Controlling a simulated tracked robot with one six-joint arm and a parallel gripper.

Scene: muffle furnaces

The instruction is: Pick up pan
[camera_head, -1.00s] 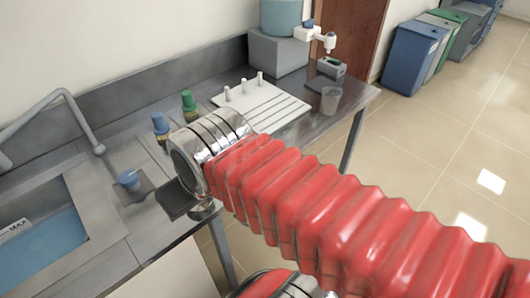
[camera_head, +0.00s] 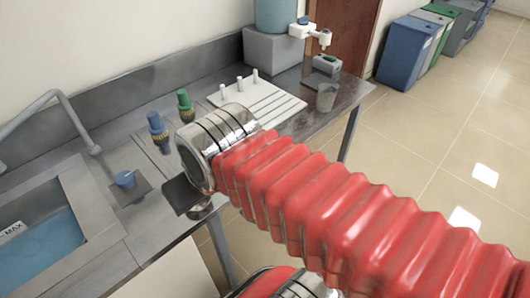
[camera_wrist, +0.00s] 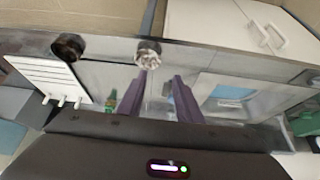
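I cannot tell for sure which thing is the pan. In the wrist view, a small silvery round dish with crumpled-looking contents (camera_wrist: 148,53) sits at the counter's edge, just beyond my fingertips. A dark brown round bowl (camera_wrist: 68,46) stands to its left, apart from my gripper. In the head view, a small round dish (camera_head: 201,210) shows partly behind my arm, which hides much of the counter front.
The steel counter (camera_head: 125,235) holds a sink with blue water (camera_head: 45,243), blue (camera_head: 158,130) and green (camera_head: 185,104) valves, a white pegged board (camera_head: 262,105) and a clear cup (camera_head: 326,97). Bins (camera_head: 408,52) stand on open tiled floor at the back right.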

